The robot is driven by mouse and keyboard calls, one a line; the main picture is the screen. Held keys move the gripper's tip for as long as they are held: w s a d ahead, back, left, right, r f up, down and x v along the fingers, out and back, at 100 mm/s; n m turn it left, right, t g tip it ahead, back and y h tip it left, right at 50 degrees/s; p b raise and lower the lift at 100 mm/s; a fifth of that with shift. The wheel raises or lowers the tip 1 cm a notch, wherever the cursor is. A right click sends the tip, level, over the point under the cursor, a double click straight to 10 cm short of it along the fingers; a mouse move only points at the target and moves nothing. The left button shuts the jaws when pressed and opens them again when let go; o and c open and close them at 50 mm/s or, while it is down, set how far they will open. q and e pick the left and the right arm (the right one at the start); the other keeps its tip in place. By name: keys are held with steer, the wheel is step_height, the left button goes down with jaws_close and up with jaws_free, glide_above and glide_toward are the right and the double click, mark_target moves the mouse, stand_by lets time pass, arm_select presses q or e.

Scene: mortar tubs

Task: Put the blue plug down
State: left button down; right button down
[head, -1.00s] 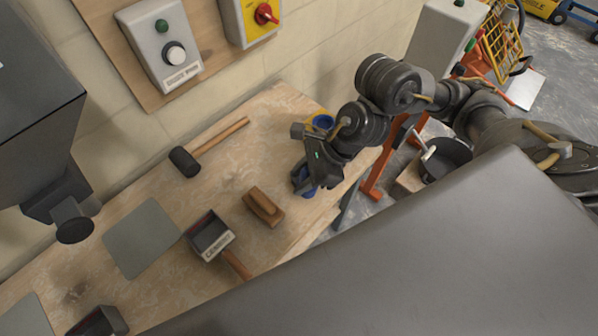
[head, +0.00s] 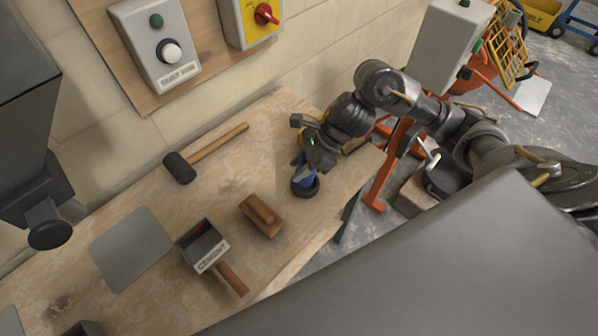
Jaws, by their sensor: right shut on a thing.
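The blue plug (head: 306,181) is at the right end of the wooden workbench (head: 335,196), in the middle of the head view. Its lower end is a dark round part, and it looks roughly upright. My right gripper (head: 305,163) is shut on its upper part from above and partly hides it. The plug's foot is at or just above the bench top; I cannot tell whether it touches.
A wooden float (head: 262,216) lies just left of the plug, with a cement scoop (head: 205,247) beyond it. A black mallet (head: 180,167) lies near the wall. A grey plate (head: 132,248) lies farther left. The bench's edge is close on the right.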

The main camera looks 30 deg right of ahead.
mark_target(306, 183)
steer(key=shift+w+d+f, duration=0.1)
steer(key=shift+w+f, duration=0.05)
steer(key=shift+f, duration=0.15)
step_height(306, 183, down, 3)
steer(key=shift+r+p, duration=0.1)
steer(key=shift+p, duration=0.25)
steer(key=shift+f+b, duration=0.3)
steer(key=c, duration=1)
jaws_free()
steer(key=shift+r, duration=0.1)
